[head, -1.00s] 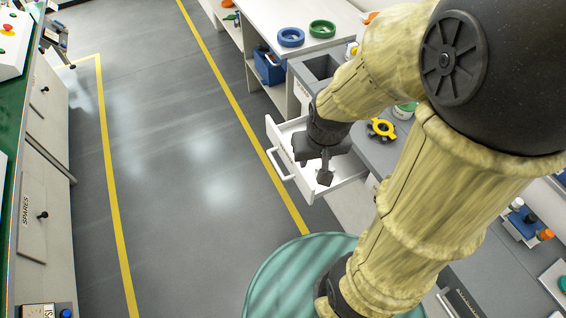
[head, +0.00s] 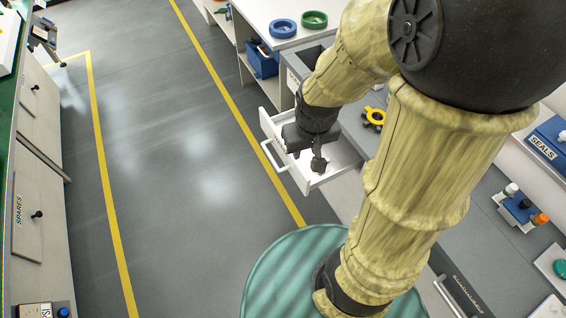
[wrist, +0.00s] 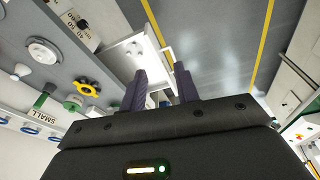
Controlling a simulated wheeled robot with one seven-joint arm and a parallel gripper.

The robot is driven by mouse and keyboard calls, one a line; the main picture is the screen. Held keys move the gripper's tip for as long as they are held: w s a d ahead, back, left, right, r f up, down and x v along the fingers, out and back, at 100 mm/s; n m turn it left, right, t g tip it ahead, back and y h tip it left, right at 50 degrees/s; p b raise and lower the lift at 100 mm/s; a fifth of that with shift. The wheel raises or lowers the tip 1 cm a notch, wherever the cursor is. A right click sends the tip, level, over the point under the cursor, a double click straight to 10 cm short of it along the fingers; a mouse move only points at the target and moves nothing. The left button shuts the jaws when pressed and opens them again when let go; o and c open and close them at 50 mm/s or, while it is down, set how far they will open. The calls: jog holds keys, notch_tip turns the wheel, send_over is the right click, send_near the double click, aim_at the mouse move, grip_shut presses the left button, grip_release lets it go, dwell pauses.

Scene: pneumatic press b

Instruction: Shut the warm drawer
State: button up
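A white drawer (head: 335,172) stands pulled out from the grey-topped bench, with a white bar handle (head: 273,157) on its front. A label on its front is too small to read. In the wrist view the open drawer (wrist: 122,58) lies beyond my fingers, with its handle (wrist: 165,50) near the fingertips. My gripper (head: 319,166) is over the drawer in the head view, pointing down. In the wrist view my gripper (wrist: 160,72) has its two dark fingers apart with nothing between them. Whether it touches the drawer I cannot tell.
A yellow handwheel (head: 374,117) sits on the bench top behind the drawer. Blue (head: 283,28) and green (head: 314,19) rings lie on a white shelf unit. Open grey floor (head: 180,170) lies left of the drawer. A drawer labelled SPARES (head: 30,212) is at far left.

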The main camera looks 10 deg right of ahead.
jog(key=w+f+n+b, duration=0.1)
jog(key=f, duration=0.1)
jog(key=w+f+n+b, duration=0.1)
jog(key=f, duration=0.1)
jog(key=w+f+g+b, duration=0.1)
jog(key=f, duration=0.1)
jog(key=shift+w+a+f+n+h, duration=0.1)
jog(key=shift+a+f+n+h, duration=0.2)
jog(key=shift+a+n, duration=0.1)
grip_shut()
jog(key=w+a+f+n+h+b, duration=0.2)
jog(key=w+f+n+h+b, duration=0.1)
jog(key=f, duration=0.5)
jog(key=w+a+f+n+h+b, duration=0.2)
jog(key=w+f+n+b, duration=0.4)
jog(key=f+n, duration=0.2)
jog(key=w+a+f+n+t+h+b, duration=0.1)
jog(key=w+a+f+n+h+b, duration=0.2)
jog(key=f, duration=0.6)
jog(key=w+n+b, duration=0.2)
jog(key=n, duration=0.1)
jog(key=shift+h, duration=0.3)
